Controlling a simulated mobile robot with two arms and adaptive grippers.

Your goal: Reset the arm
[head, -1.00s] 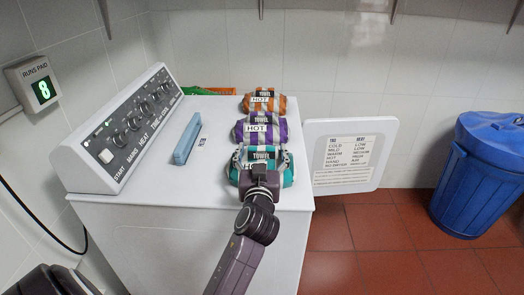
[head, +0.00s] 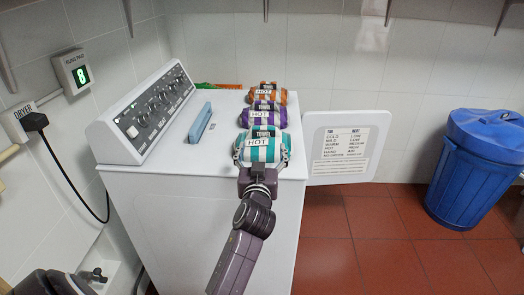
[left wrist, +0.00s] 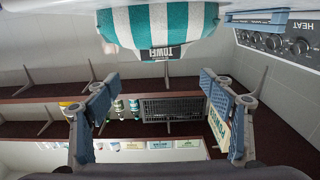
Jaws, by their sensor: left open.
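My left gripper (head: 262,172) is just in front of the teal-and-white striped towel roll (head: 262,151), at the front edge of the white machine top (head: 185,160). In the left wrist view its two fingers (left wrist: 157,84) are spread wide with nothing between them. The teal towel roll (left wrist: 165,22) shows at the top of that view, beyond the fingertips. Purple (head: 263,116) and orange (head: 267,93) towel rolls sit behind it in a line. My right gripper is not seen.
An open white door (head: 346,147) sticks out to the right. A blue bin (head: 470,170) stands on the red tiled floor (head: 375,240), which is clear between them.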

